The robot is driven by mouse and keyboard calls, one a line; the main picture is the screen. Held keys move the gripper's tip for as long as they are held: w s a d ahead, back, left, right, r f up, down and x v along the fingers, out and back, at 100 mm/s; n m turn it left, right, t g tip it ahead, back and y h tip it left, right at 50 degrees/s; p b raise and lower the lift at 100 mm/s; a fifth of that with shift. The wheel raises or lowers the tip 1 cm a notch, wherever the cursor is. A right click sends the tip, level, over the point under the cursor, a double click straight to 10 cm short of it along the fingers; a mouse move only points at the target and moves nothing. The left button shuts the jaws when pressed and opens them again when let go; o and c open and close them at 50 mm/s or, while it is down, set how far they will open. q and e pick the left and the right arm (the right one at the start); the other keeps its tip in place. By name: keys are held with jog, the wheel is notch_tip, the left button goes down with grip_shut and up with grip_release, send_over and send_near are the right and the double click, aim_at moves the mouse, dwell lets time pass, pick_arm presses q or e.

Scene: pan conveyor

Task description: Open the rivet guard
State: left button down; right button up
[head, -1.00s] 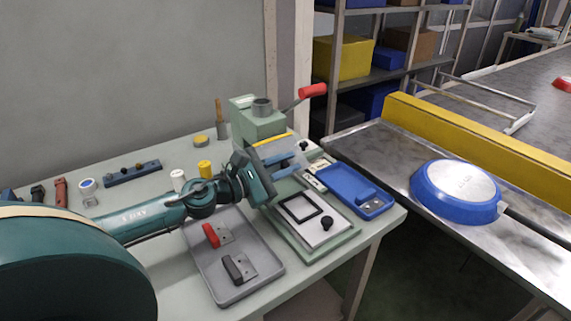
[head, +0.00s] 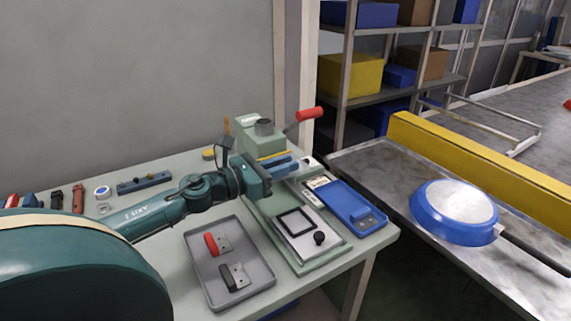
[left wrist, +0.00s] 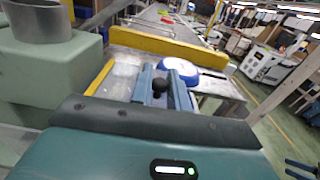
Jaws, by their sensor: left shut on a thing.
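The green rivet press (head: 258,140) stands at the back of the workbench, with a red-tipped lever at its upper right. The guard's yellow edge strip (head: 273,156) shows at the press front. Its clear panel is hard to make out. My left gripper (head: 286,167) is at the press front, just below the strip, its blue fingers pointing right. In the left wrist view, the fingers (left wrist: 162,84) are closed around the black guard knob (left wrist: 160,86); the yellow strip (left wrist: 100,76) runs beside them.
Below the press is a base plate with a black square frame (head: 294,222) and a knob. A grey tray (head: 230,288) holds red and black-handled pieces. A blue tray (head: 346,203) lies right. A blue pan (head: 452,212) rests upside down on the metal conveyor.

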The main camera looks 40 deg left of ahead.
pick_arm(q)
jog(key=shift+a+r+n+p, duration=0.15)
jog(key=shift+r+n+p, duration=0.4)
jog(key=shift+n, duration=0.25)
jog(key=c, duration=1.4)
grip_release()
jog(key=shift+s+a+f, duration=0.1)
jog(key=shift+s+a, duration=0.15)
jog(key=shift+s, duration=0.2)
jog(key=b+v, duration=0.1)
jog(key=v, duration=1.1)
jog(key=shift+s, duration=0.1)
